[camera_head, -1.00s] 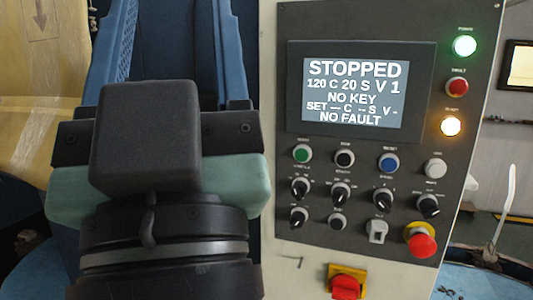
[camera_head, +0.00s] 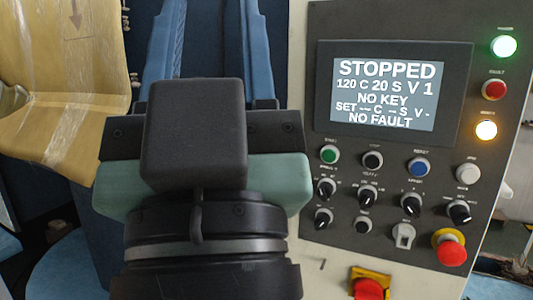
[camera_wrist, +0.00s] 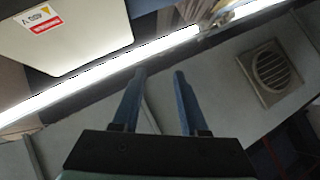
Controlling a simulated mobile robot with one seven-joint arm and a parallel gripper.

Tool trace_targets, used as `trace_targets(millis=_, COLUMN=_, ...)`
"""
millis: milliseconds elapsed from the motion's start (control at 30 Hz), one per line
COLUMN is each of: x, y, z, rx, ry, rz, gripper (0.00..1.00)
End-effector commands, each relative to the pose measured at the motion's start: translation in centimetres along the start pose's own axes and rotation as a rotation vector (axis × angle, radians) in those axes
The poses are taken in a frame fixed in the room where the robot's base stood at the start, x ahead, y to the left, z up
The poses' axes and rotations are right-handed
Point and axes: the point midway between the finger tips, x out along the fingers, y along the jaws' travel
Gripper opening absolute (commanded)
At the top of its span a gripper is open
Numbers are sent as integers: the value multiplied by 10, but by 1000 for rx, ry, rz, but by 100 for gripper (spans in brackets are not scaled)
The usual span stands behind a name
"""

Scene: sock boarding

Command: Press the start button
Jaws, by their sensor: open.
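The control panel (camera_head: 345,215) stands to the right of my gripper in the head view. A green button (camera_head: 329,155), at the left end of the upper button row, is probably the start button; its label is too small to read. The display (camera_head: 385,93) reads STOPPED, NO KEY and NO FAULT. My gripper (camera_head: 215,35) is open and empty, with its blue fingers pointing up and away, left of the panel. The fingers also show apart in the wrist view (camera_wrist: 158,75), with nothing between them.
A black button (camera_head: 372,160), a blue button (camera_head: 418,167) and a white button (camera_head: 468,174) share the row. Dark knobs sit below. A red mushroom button (camera_head: 451,252) is at the lower right, and a red-yellow switch (camera_head: 370,286) sits below. A wrapped cardboard box (camera_head: 60,100) is at the left.

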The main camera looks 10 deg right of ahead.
Motion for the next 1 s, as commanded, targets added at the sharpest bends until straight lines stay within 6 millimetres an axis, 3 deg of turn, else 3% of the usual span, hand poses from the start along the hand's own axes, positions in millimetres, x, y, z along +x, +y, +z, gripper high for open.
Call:
trace_targets(millis=33, x=0, y=0, z=0, rx=0, ry=0, rz=0, gripper=32)
trace_targets(millis=200, x=0, y=0, z=0, rx=0, ry=0, rz=0, gripper=2)
trace_targets(millis=233, x=0, y=0, z=0, rx=0, ry=0, rz=0, gripper=0)
trace_targets(millis=1000, x=0, y=0, z=0, rx=0, ry=0, rz=0, gripper=0)
